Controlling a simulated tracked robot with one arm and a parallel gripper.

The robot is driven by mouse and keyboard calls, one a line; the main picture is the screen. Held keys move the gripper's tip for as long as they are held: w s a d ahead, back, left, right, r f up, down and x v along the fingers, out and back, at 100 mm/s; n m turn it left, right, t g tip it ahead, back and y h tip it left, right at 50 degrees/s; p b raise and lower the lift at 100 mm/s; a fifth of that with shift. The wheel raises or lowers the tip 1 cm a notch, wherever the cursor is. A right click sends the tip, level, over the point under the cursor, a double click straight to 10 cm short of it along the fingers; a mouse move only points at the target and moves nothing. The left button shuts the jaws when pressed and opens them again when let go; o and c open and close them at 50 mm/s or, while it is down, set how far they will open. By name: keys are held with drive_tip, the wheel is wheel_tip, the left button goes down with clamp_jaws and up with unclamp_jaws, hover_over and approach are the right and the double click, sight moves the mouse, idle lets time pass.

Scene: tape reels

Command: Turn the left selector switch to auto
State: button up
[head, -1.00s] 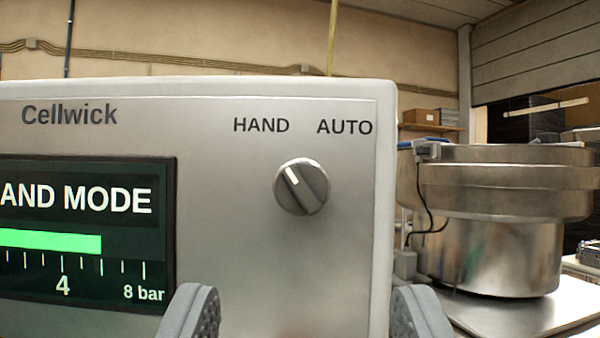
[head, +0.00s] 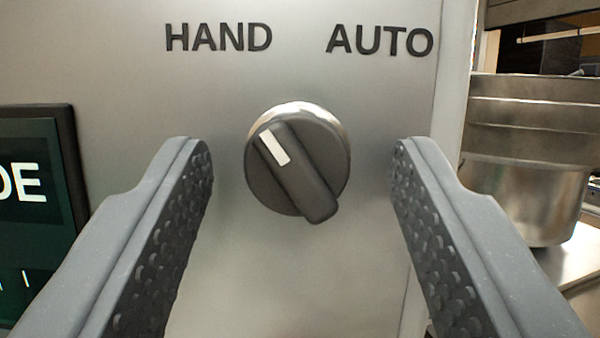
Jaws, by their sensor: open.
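The selector switch (head: 300,165) is a dark grey round knob with a raised bar and a silver collar on the panel face. Its white mark points up and left, toward the HAND label (head: 218,38). The AUTO label (head: 380,41) is up and right of the knob. It is the only switch in view. My gripper (head: 302,165) is open, with one textured finger on each side of the knob and a clear gap on both sides. Neither finger appears to touch it.
The panel (head: 330,270) is flat brushed metal, with its right edge just beyond the right finger. A dark display (head: 40,200) is partly visible at the left. A metal bowl (head: 530,195) stands behind at the right. The panel below the knob is bare.

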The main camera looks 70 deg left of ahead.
drive_tip(key=c, duration=1)
drive_tip(key=shift+o, duration=0.2)
